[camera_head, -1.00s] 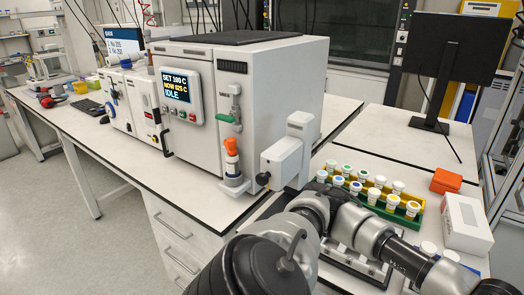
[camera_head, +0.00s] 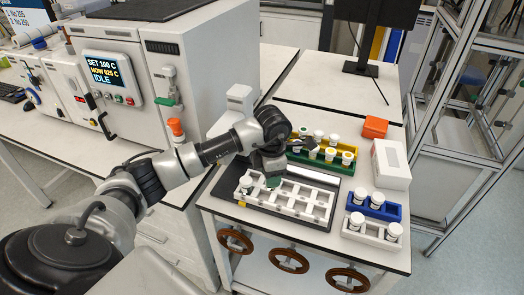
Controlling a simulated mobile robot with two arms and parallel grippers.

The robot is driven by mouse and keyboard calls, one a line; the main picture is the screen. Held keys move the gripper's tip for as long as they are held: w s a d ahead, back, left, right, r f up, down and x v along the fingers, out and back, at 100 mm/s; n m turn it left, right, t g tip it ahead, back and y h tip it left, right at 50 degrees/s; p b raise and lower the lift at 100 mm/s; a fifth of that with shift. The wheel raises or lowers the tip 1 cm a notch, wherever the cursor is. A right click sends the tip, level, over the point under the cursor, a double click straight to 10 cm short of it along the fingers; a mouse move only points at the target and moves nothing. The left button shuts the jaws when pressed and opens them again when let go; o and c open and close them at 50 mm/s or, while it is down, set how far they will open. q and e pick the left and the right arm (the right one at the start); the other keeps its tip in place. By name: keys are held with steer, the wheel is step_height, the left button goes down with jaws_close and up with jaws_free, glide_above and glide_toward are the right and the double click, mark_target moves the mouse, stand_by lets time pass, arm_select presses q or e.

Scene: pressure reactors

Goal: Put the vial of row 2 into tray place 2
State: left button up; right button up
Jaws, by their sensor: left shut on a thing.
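The tray (camera_head: 318,199) is white with two lines of square places, on a dark mat on the bench. A white-capped vial (camera_head: 246,183) stands at its left end. My left gripper (camera_head: 271,179) points down over the back left part of the tray. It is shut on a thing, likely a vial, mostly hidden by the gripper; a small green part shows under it. I cannot tell whether this touches the tray. Behind, a green rack (camera_head: 325,164) and a yellow rack (camera_head: 352,149) hold white-capped vials, partly covered by my gripper. My right gripper is out of view.
A blue rack (camera_head: 390,212) and a white rack (camera_head: 372,239) with vials stand right of the tray. A white box (camera_head: 391,165) and an orange box (camera_head: 375,127) are at the back right. The reactor (camera_head: 210,80) stands left, with an orange-capped vessel (camera_head: 176,128).

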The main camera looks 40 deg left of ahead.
arm_select(q)
steer(key=a+f+n, duration=0.1)
steer(key=n, duration=0.1)
steer(key=a+f+n+b, duration=0.1)
steer(key=f+n, duration=0.1)
steer(key=w+a+f+n+b, duration=0.1)
steer(key=n, duration=0.1)
steer(key=shift+f, duration=0.25)
steer(key=shift+f+b, duration=0.45)
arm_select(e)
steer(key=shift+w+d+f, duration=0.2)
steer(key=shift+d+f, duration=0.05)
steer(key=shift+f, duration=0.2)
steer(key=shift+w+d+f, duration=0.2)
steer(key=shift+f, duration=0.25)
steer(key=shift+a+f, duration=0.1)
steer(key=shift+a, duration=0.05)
arm_select(q)
steer(key=shift+f+b, duration=1.3)
steer(key=shift+f, duration=0.15)
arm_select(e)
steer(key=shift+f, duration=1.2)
arm_select(q)
steer(key=o, duration=1)
